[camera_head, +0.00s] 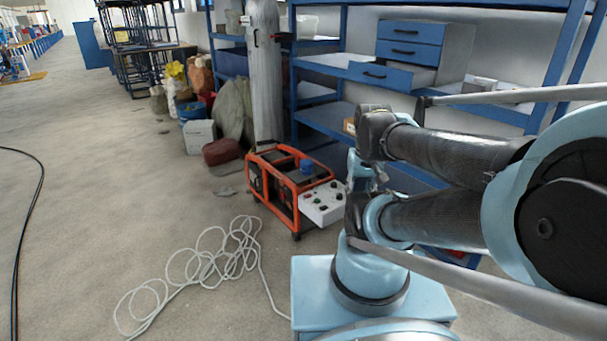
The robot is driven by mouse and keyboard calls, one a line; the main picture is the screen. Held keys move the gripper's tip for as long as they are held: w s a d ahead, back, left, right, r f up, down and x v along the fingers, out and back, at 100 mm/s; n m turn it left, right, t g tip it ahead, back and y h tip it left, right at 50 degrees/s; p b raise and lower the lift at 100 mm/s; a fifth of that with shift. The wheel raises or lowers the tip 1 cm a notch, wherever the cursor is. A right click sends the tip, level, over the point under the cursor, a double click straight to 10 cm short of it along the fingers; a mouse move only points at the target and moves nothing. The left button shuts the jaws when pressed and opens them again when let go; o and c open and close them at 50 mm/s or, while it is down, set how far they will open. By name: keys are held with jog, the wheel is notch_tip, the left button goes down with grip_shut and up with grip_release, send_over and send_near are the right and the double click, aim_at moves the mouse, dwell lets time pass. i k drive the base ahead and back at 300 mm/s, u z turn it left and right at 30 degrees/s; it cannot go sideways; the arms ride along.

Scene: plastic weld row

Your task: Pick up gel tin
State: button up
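A small blue, round, tin-like object (306,167) stands upright on top of the orange-framed machine, near the middle of the view. It may be the gel tin, but no label can be read at this size. My arm's links fill the right side of the view. My gripper's fingers cannot be made out; the far end of the arm is hidden behind or among its own links. Nothing is seen touching the blue object.
The orange-framed machine (258,185) has a white control box (323,203) at its front. A grey cylinder (266,80) stands behind it. Blue shelving (322,112) lies behind my arm. A white cable (205,265) lies coiled on the floor. The left floor is largely clear.

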aim_at(306, 165)
jog(key=u, duration=0.5)
jog(key=k, duration=1.05)
jog(key=z, duration=0.4)
jog(key=i, duration=1.1)
jog(key=z, duration=0.6)
jog(key=i, duration=0.85)
